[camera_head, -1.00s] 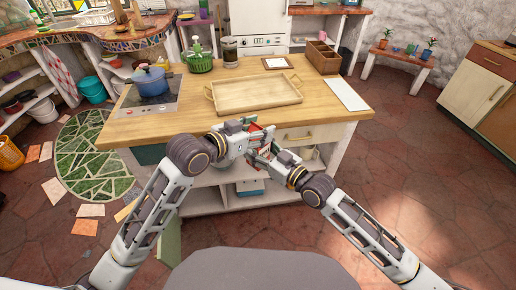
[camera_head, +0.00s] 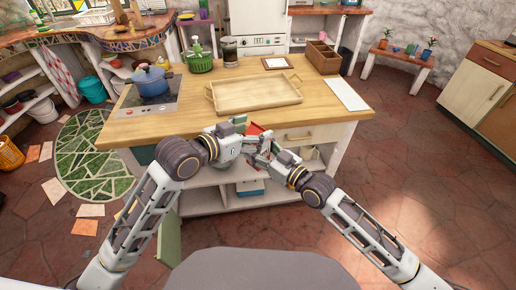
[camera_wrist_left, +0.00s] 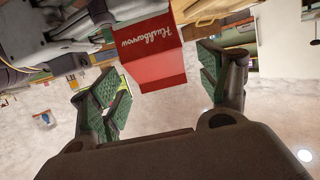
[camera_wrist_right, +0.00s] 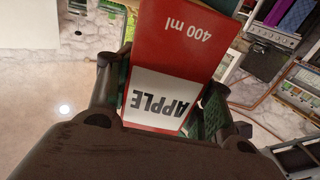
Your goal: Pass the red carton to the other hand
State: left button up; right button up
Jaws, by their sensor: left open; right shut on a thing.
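The red carton (camera_head: 255,130) is held in front of the counter's near edge in the head view, partly hidden by my grippers. My right gripper (camera_head: 262,146) is shut on it. In the right wrist view the carton (camera_wrist_right: 178,68) sits between the fingers (camera_wrist_right: 165,100), its red face reading "400 ml" and its white panel "APPLE". My left gripper (camera_head: 243,128) is open beside it. In the left wrist view the carton (camera_wrist_left: 150,55) shows red with white lettering, beyond and between the spread green-padded fingers (camera_wrist_left: 160,95), apart from them.
A wooden tray (camera_head: 258,109) lies on the counter (camera_head: 200,122) behind the grippers. A blue pot (camera_head: 150,82) stands on the stove at left. A wooden box (camera_head: 323,58) and a white sheet (camera_head: 347,95) are at right. Open shelves lie below.

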pick_arm(q)
jog(key=shift+v, duration=2.55)
jog(key=shift+w, duration=0.1)
